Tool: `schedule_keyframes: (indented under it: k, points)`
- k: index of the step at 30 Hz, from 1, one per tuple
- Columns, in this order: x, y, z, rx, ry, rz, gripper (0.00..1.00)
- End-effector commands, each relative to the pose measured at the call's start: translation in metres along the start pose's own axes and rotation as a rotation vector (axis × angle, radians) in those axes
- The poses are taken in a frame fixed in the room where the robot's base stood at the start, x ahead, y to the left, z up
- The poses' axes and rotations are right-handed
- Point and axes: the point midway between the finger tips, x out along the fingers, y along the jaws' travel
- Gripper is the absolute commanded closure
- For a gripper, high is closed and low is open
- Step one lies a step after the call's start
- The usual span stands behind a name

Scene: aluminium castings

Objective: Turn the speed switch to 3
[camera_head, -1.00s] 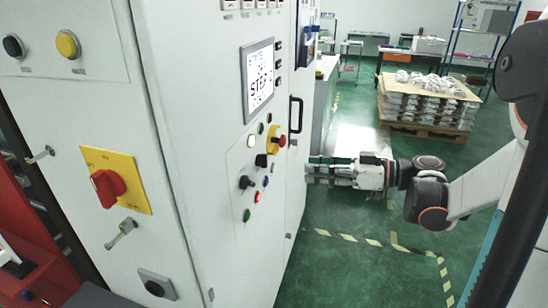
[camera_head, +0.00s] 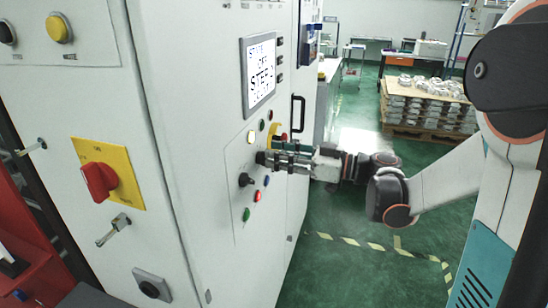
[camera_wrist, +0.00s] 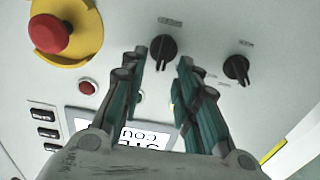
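Two black rotary switches sit on the white panel. One black switch (camera_wrist: 163,50) lies just ahead of the gap between my fingertips in the wrist view. The other black switch (camera_wrist: 236,68) is to its right there, and is the lower one (camera_head: 245,180) in the head view. Their labels are too small and blurred to read, so I cannot tell which is the speed switch. My gripper (camera_wrist: 163,57) is open, its fingers apart on both sides of the nearer switch. In the head view my gripper (camera_head: 268,158) is at the panel; whether it touches is unclear.
A red emergency button (camera_wrist: 48,34) on a yellow base and a small red button (camera_wrist: 87,87) are left of my fingers in the wrist view. A screen (camera_head: 260,73) is above the controls. A door handle (camera_head: 297,114) is to the right.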

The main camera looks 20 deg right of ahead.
Motion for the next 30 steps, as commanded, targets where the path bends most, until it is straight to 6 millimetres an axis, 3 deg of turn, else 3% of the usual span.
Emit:
schedule_keyframes:
  k: [6, 14, 18, 19, 30]
  points:
    - [0.0144, -0.0002, 0.0001, 0.000, 0.000, 0.000, 0.71]
    - [0.0154, -0.0001, -0.0002, 0.000, 0.000, 0.001, 0.71]
    - [0.0153, -0.0001, -0.0002, 0.000, 0.000, 0.000, 0.98]
    - [0.0153, -0.0001, -0.0002, 0.000, 0.000, 0.000, 1.00]
    - [0.0152, 0.0003, -0.0001, 0.020, 0.000, 0.000, 1.00]
